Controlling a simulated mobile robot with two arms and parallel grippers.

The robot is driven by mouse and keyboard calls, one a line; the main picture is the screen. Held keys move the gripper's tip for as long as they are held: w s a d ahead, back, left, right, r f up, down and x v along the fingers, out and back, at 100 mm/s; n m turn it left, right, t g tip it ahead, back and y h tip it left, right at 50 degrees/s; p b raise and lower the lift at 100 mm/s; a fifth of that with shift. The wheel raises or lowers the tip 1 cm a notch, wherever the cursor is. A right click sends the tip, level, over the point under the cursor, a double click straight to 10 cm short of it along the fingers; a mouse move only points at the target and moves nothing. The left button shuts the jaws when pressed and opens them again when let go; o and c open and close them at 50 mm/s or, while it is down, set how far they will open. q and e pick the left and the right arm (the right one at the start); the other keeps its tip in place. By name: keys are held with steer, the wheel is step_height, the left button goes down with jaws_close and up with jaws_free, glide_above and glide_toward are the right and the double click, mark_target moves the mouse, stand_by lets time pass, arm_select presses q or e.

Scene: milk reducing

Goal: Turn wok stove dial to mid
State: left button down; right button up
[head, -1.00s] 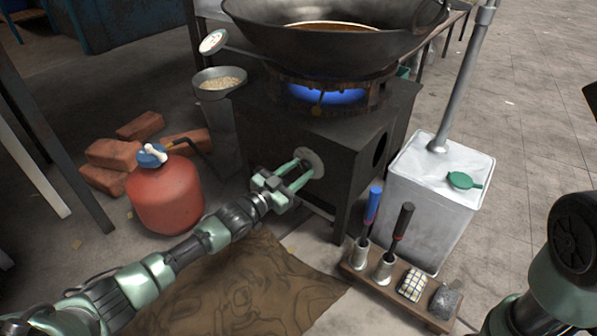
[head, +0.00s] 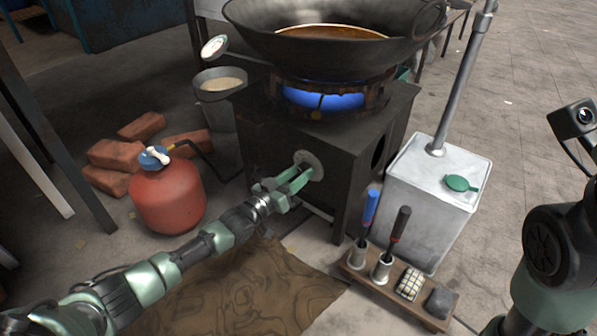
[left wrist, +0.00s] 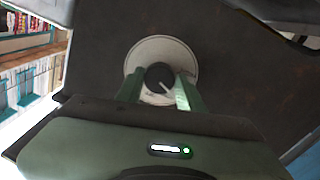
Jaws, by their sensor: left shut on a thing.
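The wok stove (head: 290,145) is a dark box with a blue flame (head: 322,97) under a large wok (head: 330,45) holding brown liquid. On its front is a pale round plate (head: 312,166); in the left wrist view the plate (left wrist: 133,58) carries a black dial (left wrist: 159,76) with a white pointer mark slanting down to the right. My left gripper (head: 300,178) reaches the plate, and in the left wrist view its green fingers (left wrist: 160,92) are closed on the dial from both sides. My right arm shows at the right edge; its gripper is out of frame.
A red gas cylinder (head: 168,200) and bricks (head: 112,156) stand left of the stove. A white metal can (head: 425,205) with a green lid stands right. A wooden rack (head: 395,285) with two handled tools is in front. Cardboard (head: 250,290) lies on the floor.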

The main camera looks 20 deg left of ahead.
arm_select(q)
steer(key=shift+n, duration=1.1)
steer(key=c, duration=0.9)
jaws_free()
steer(key=shift+c, duration=0.2)
steer(key=shift+o, duration=0.2)
